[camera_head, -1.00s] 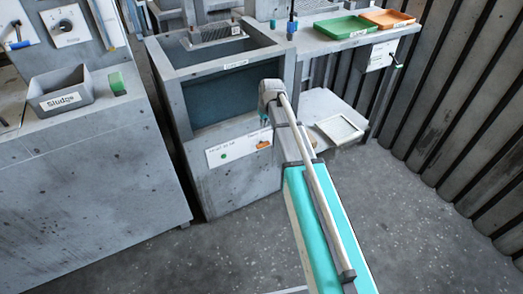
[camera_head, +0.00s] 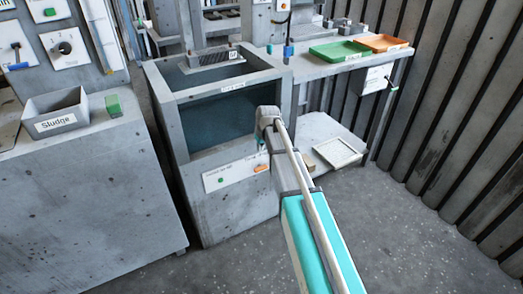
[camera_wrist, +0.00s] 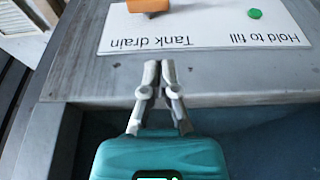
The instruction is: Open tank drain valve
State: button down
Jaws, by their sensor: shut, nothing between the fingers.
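The orange drain handle (camera_head: 262,168) sits at the right end of a white label panel on the tank's front. In the wrist view, which shows the lettering upside down, the orange handle (camera_wrist: 148,5) is cut off by the top edge, beside the words "Tank drain". My gripper (camera_wrist: 160,65) is shut and empty, its fingertips together just short of the panel's edge in the picture and apart from the handle. In the head view my arm's end is just above the handle, and the fingers are mostly hidden. The tank (camera_head: 213,205) is an open-topped grey box with dark contents.
A green "Hold to fill" button (camera_wrist: 255,13) is on the same panel. A low shelf with a white tray (camera_head: 337,152) stands right of the tank. A Sludge bin (camera_head: 55,122) is on the left bench. Green (camera_head: 338,51) and orange (camera_head: 384,42) trays lie on the back table.

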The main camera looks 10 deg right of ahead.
jog(key=b, duration=0.9)
send_over(258, 169)
jog(key=shift+s+a+f, duration=0.1)
jog(key=shift+s+f, duration=0.05)
jog(key=shift+f, duration=4.5)
jog(key=shift+f+b, duration=1.6)
jog(key=shift+f, duration=0.1)
jog(key=shift+d, duration=0.3)
jog(key=shift+a, duration=0.1)
